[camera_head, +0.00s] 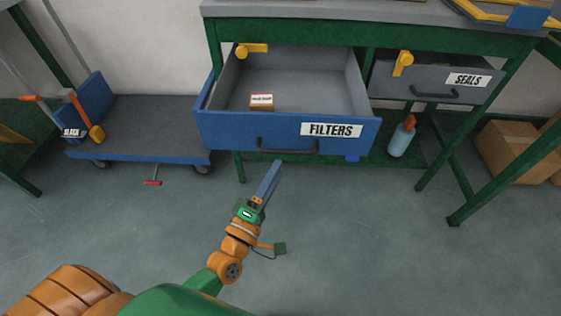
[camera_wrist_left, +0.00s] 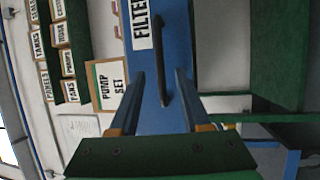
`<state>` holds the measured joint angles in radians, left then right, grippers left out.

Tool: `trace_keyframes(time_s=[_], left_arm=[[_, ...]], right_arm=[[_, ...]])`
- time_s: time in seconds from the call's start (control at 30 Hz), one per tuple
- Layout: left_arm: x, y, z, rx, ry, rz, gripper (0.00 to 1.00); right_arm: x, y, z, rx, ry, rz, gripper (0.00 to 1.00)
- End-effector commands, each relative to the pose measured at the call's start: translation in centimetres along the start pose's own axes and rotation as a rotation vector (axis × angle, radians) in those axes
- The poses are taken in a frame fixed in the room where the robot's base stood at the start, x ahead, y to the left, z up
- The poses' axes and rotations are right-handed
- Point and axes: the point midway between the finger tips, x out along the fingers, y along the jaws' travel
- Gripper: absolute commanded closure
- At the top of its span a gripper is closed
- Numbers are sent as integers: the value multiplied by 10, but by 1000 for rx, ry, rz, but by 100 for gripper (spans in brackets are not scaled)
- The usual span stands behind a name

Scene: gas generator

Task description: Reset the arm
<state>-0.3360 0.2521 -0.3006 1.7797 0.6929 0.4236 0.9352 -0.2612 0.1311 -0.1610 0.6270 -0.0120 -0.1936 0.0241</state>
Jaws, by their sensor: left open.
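My left gripper (camera_head: 272,177) is in front of the open FILTERS drawer (camera_head: 224,124), just below its dark handle (camera_head: 288,149) in the head view. In the left wrist view, the two fingers of the gripper (camera_wrist_left: 158,95) are apart, and the drawer handle (camera_wrist_left: 162,55) shows upright between and beyond them. I cannot tell whether the fingers touch the handle. The gap between the fingers looks empty apart from the handle behind. My right gripper is not in view.
The drawer holds a small brown box (camera_head: 262,101). The SEALS drawer (camera_head: 425,83) is at the right. A blue cart (camera_head: 140,115) stands left, a bottle (camera_head: 401,141) sits on the low shelf, and cardboard boxes (camera_head: 510,150) lie far right. The front floor is clear.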

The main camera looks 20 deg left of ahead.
Motion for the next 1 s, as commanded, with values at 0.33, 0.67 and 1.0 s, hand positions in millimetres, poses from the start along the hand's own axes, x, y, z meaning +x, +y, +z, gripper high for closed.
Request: trace_keyframes(time_s=[0.33,0.67,1.0], left_arm=[[0,0,0,0,0,0,53],[-90,-203,2,707,-324,-588,53],[-296,-326,-17,1192,-1029,-1094,53]], right_arm=[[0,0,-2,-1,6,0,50],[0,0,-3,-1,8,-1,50],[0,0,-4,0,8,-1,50]])
